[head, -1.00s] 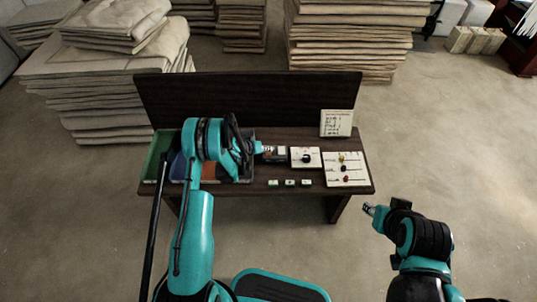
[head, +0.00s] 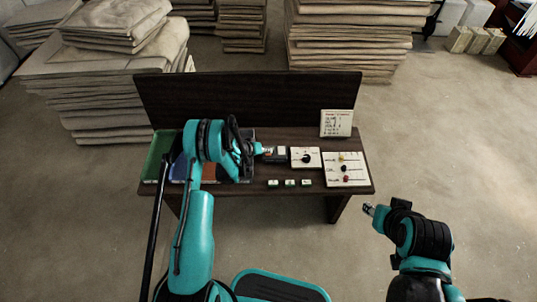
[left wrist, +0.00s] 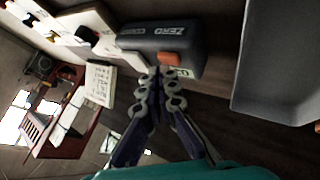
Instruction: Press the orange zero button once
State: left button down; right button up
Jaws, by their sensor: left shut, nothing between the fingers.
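The orange button (left wrist: 169,58) sits on a dark box (left wrist: 150,40) with the label ZERO, in the left wrist view. In the head view the dark box (head: 280,153) stands on the bench, partly hidden by my left gripper (head: 267,150). My left gripper (left wrist: 168,75) is shut and empty, its fingertips right at the lower edge of the orange button. I cannot tell whether they touch it or whether it is pushed in. My right gripper (head: 369,209) is held off the bench's front right, away from the box; its jaws are too small to read.
A white dial panel (head: 305,153), a slider board (head: 346,181) and a standing note card (head: 337,120) are on the bench's right. Several small green-and-white blocks (head: 289,183) lie along the front. A grey tray (left wrist: 290,65) flanks the box. A dark back panel (head: 245,100) rises behind.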

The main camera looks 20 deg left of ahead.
aim_at(267, 155)
pick_arm(q)
jog(key=shift+f, duration=0.45)
dwell(0.5)
jog(key=shift+r, duration=0.9)
jog(key=shift+p, duration=0.3)
jog(key=shift+r+p, duration=0.95)
jog(key=shift+r, duration=1.55)
